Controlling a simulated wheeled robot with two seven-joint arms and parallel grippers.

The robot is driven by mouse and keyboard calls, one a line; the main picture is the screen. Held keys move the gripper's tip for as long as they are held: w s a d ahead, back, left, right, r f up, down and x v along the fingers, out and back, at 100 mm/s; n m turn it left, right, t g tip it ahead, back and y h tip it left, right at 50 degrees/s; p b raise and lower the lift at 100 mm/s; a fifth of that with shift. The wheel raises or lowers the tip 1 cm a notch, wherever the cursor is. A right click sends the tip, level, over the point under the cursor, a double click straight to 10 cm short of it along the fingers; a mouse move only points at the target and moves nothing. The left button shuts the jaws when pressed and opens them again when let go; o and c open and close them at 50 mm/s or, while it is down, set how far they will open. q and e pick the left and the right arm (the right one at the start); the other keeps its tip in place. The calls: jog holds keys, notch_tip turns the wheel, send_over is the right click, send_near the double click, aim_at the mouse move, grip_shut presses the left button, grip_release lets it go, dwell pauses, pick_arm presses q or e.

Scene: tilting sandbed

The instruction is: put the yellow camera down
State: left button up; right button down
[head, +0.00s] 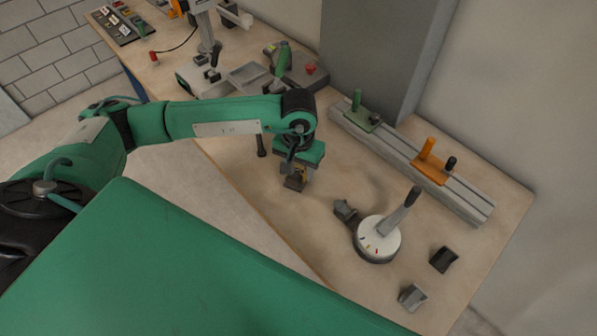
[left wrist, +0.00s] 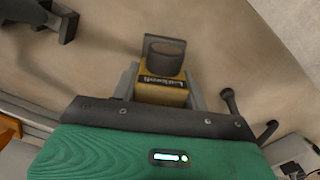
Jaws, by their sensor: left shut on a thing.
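My left gripper (head: 297,176) is shut on the yellow camera (head: 299,171) over the middle of the bench. In the left wrist view, the yellow camera (left wrist: 161,93) sits between the grey fingers of the left gripper (left wrist: 162,88), with its dark grey lens part (left wrist: 165,54) pointing away from the palm. In the head view the gripper hides much of the camera. I cannot tell whether the camera touches the bench top. My right gripper is not in view.
A white dial with a lever (head: 372,243) and a small dark block (head: 345,211) stand to the right. A black block (head: 444,260) and a grey block (head: 411,297) lie further right. A rail (head: 401,158) runs along the back. A black upright handle (head: 260,146) stands left of the gripper.

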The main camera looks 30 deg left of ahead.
pick_arm(q)
notch_tip(320, 180, down, 2)
jog(key=shift+f, duration=0.35)
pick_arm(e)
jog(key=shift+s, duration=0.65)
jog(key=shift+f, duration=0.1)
pick_arm(q)
jog(key=shift+f, duration=0.15)
jog(key=o, duration=1.3)
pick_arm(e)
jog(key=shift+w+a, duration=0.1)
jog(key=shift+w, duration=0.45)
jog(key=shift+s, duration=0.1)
